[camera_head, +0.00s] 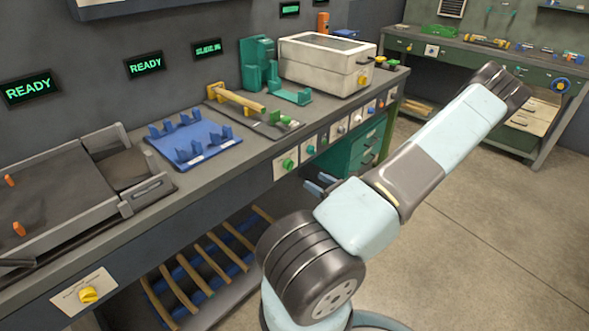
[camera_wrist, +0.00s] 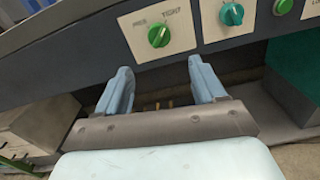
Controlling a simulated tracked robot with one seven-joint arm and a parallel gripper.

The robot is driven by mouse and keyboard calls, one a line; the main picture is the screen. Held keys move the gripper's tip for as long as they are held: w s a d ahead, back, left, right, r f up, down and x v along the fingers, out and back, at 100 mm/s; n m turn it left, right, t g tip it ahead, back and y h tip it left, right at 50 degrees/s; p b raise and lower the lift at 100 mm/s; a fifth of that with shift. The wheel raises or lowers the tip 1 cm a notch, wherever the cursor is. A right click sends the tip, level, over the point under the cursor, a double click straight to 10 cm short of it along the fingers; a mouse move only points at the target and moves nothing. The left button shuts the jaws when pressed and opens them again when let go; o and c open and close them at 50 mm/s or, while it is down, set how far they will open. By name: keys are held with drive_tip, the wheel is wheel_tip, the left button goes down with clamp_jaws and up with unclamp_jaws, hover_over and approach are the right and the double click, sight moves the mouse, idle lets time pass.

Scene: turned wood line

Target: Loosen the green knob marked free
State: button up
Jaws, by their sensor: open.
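The green knob (camera_wrist: 158,36) sits on a pale plate with small lettering on both sides of it, in the upper middle of the wrist view. The word on its left looks like "free", but it is blurred. In the head view the green knob (camera_head: 288,163) is at the left end of a row of plates on the bench front. My gripper (camera_wrist: 162,76) is open and empty, its two light-blue fingers apart and just below the plate in the picture. In the head view my gripper (camera_head: 318,186) is partly hidden by my arm, to the lower right of the knob.
A teal knob (camera_wrist: 231,14) is on the adjacent plate to the right. A green drawer unit (camera_head: 366,150) stands under the bench. A blue fixture (camera_head: 205,152) and a white box (camera_head: 318,68) are on the bench top. The floor at right is clear.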

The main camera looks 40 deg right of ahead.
sight(291, 166)
drive_tip(key=w, duration=1.1)
drive_tip(key=shift+w+a, duration=0.3)
drive_tip(key=shift+a, duration=0.15)
drive_tip(key=shift+c, duration=0.4)
drive_tip(key=c, duration=0.9)
drive_tip(key=shift+d, duration=0.25)
drive_tip(key=shift+c, duration=0.4)
drive_tip(key=shift+a, duration=0.15)
